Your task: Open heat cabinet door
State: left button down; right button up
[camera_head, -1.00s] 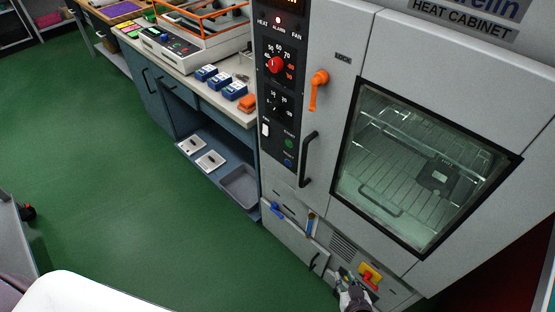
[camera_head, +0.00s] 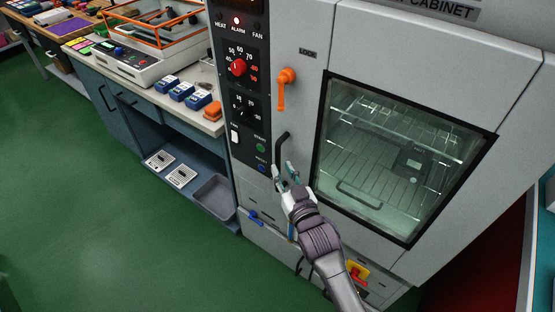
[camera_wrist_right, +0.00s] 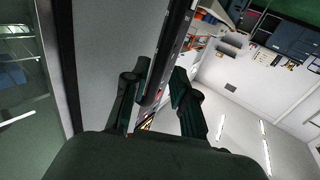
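The grey heat cabinet door (camera_head: 410,60) is closed, with a dark-framed window (camera_head: 400,165) showing wire racks inside. A black bar handle (camera_head: 280,150) is upright at the door's left side. An orange lock lever (camera_head: 283,90) hangs pointing down above it. My right gripper (camera_head: 284,170) is at the lower part of the handle. In the right wrist view its two fingers (camera_wrist_right: 160,80) are apart, with the black handle (camera_wrist_right: 178,45) running between them; I cannot tell whether they touch it. My left gripper is not in view.
A control panel (camera_head: 242,95) with a red knob is left of the handle. A workbench (camera_head: 150,85) with blue blocks and an orange-framed device stands further left. A yellow-and-red switch (camera_head: 357,272) is low on the cabinet. Green floor (camera_head: 80,220) is clear at left.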

aim_at(279, 164)
jog(key=shift+x, duration=2.1)
jog(key=shift+c, duration=0.4)
grip_shut()
